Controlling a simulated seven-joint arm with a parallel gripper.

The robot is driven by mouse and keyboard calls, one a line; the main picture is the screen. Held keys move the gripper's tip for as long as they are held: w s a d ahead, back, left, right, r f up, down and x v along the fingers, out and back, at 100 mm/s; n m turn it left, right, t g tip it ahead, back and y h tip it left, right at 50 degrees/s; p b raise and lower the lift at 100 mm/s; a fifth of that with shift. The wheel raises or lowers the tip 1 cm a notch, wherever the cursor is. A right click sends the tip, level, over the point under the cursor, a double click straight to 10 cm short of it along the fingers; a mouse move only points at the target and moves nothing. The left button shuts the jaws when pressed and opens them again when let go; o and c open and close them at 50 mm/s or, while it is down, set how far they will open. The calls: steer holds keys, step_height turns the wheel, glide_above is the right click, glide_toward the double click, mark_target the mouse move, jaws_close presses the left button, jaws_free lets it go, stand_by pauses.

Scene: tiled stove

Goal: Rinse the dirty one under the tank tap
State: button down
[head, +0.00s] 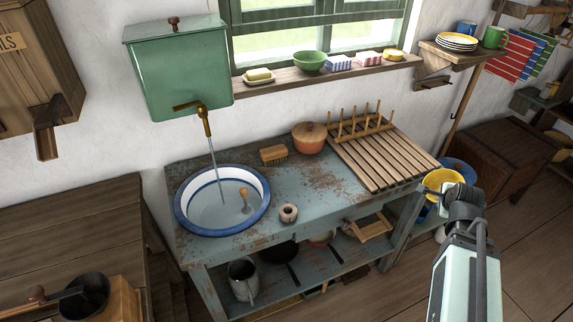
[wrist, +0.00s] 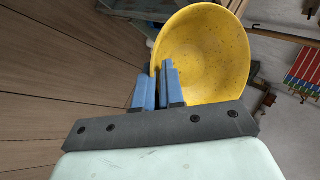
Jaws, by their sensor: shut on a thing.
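My gripper (wrist: 158,88) is shut on the rim of a yellow bowl (wrist: 208,50), its blue fingers close together at the bowl's edge. Small dark specks dot the bowl's inside. In the head view the yellow bowl (head: 441,181) is at the right, beyond the right end of the washstand. The green tank (head: 178,80) hangs on the wall at the left. Its brass tap (head: 206,122) is running, and a thin stream falls into the blue-rimmed basin (head: 180,212). The bowl is well to the right of the stream.
A wooden drying rack (head: 385,160) with pegs covers the washstand's right part. A lidded pot (head: 309,137), a brush (head: 273,154) and a small round holder (head: 288,212) stand between rack and basin. A plate shelf (head: 450,52) juts from the wall above right.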

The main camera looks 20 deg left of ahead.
steer(key=shift+s+d, duration=1.05)
steer(key=shift+d, duration=0.15)
steer(key=shift+w, duration=0.1)
stand_by(1.4)
